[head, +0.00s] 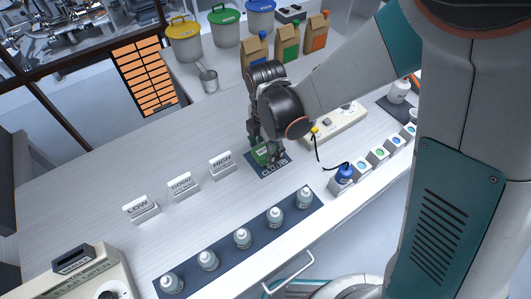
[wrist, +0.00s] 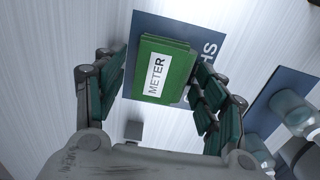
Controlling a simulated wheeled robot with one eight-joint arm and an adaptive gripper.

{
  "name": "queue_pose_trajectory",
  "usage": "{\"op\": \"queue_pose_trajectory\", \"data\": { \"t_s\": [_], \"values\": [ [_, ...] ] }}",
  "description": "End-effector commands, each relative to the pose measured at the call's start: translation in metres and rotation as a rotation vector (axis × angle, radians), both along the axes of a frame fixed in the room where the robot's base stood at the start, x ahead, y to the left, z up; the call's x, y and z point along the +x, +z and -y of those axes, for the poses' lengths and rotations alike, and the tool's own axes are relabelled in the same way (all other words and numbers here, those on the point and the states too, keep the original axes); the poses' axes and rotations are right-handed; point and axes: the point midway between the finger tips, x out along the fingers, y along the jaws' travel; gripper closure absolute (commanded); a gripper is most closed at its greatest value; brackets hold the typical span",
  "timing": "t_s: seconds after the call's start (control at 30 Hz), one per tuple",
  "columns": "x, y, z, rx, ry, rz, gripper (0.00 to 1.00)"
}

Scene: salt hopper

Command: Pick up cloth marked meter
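The cloth marked meter is a green folded block (wrist: 163,72) with a white METER label, lying on a dark blue mat (wrist: 147,24). In the head view the green cloth (head: 261,153) shows partly behind my gripper, on the mat marked CLOTHS (head: 274,170). My gripper (wrist: 160,90) is open above it. In the wrist view one finger is on each side of the cloth, with a visible gap on the left. The right finger overlaps the edge of the cloth in the picture; I cannot tell whether it touches.
Signs LOW (head: 141,209), GOOD (head: 183,186) and HIGH (head: 222,165) stand left of the mat. Several bottles (head: 242,238) stand on a long dark mat in front. Bags (head: 288,42) stand behind.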

Motion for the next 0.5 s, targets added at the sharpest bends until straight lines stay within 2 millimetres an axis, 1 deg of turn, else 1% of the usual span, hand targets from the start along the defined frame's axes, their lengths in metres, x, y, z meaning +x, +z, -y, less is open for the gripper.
{"op": "queue_pose_trajectory", "data": {
  "t_s": [0.03,0.17,0.5],
  "values": [
    [0.0,0.0003,0.0,0.0,0.0,0.0,0.48],
    [0.0001,0.0003,0.0001,0.0,0.0,0.0,0.69],
    [0.0001,0.0004,0.0,0.0,0.0,0.0,0.7]
  ]
}}
